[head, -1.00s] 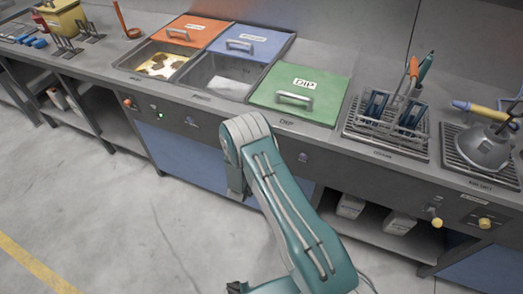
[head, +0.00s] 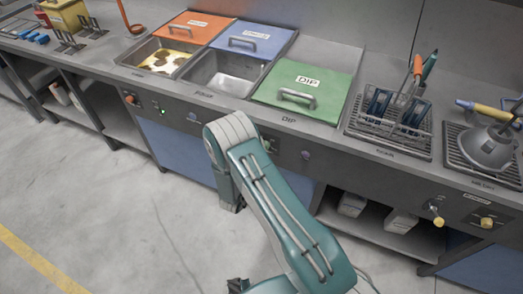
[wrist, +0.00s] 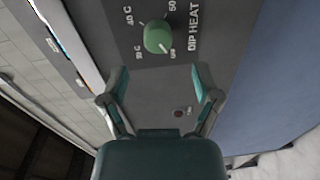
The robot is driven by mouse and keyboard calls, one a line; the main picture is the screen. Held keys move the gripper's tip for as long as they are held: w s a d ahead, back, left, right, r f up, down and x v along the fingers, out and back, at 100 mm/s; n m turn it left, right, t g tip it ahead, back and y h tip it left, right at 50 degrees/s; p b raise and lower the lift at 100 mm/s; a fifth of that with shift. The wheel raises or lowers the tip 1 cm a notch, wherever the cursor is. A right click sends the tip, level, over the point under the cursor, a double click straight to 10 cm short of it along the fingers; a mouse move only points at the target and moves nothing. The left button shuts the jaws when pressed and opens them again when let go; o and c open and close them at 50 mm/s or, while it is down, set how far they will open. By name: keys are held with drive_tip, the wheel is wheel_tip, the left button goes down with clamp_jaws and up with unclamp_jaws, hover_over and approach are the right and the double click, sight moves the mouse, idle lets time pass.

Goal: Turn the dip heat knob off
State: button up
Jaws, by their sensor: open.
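The green dip heat knob (wrist: 158,37) shows in the wrist view on a grey panel, with the DIP HEAT label (wrist: 194,28) beside it. Temperature marks surround it. Its light pointer line faces the lower right, towards a small mark that is hard to read. My gripper (wrist: 158,97) is open and empty, its two fingers apart below the knob in the picture, not touching it. The green DIP lid (head: 308,88) is on the counter above that panel.
A small dark red indicator (wrist: 180,112) is on the panel between the fingers. In the head view, a rack with tools (head: 395,120) and a grey funnel-shaped item (head: 487,148) stand to the right. The floor (head: 110,215) in front is clear.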

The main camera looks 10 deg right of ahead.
drive_tip(key=v, duration=0.6)
drive_tip(key=shift+a, duration=0.25)
drive_tip(key=shift+s, duration=0.1)
